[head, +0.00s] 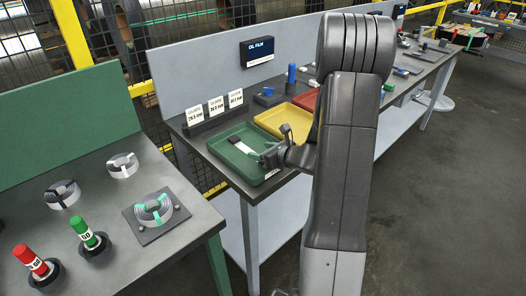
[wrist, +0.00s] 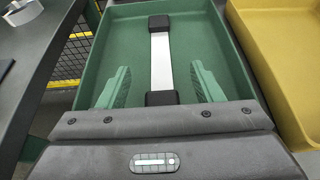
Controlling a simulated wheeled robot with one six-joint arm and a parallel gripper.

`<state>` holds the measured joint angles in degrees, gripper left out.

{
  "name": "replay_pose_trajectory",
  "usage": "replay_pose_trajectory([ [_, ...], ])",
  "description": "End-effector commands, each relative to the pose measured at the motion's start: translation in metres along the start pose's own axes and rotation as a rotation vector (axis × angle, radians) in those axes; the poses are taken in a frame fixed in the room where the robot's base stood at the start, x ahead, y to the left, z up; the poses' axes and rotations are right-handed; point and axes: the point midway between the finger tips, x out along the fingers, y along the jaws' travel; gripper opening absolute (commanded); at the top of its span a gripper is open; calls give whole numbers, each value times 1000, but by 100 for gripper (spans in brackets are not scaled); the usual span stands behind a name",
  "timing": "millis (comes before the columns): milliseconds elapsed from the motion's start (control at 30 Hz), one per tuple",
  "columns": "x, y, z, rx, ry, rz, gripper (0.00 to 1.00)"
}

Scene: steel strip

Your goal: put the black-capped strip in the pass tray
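The black-capped strip is a pale metal bar with a black block at each end. In the wrist view the strip (wrist: 161,62) lies lengthwise in the green tray (wrist: 112,22), its far cap near the far wall. In the head view the strip (head: 245,148) also shows inside the green tray (head: 227,167). My gripper (wrist: 161,70) is open, with green fingers on either side of the strip and a gap to each. The near cap sits close to the gripper body. In the head view my gripper (head: 270,156) is at the tray's right side, partly hidden by my arm.
A yellow tray (head: 270,121) and a red tray (head: 306,100) stand beyond the green one. Gauge cards (head: 216,105) stand behind it. A green-backed bench (head: 115,220) at left holds coils and red and green cylinders.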

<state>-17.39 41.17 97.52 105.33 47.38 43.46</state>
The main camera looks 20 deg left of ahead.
Motion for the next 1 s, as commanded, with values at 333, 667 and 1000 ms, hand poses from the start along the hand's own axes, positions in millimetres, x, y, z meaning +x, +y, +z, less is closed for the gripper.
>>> replay_pose_trajectory([
  [333, -12, 0, 0, -1, 1, -2, 60],
  [667, -81, -1, 0, 0, -1, -6, 60],
  [1000, -133, 0, 0, 0, 0, -2, 60],
])
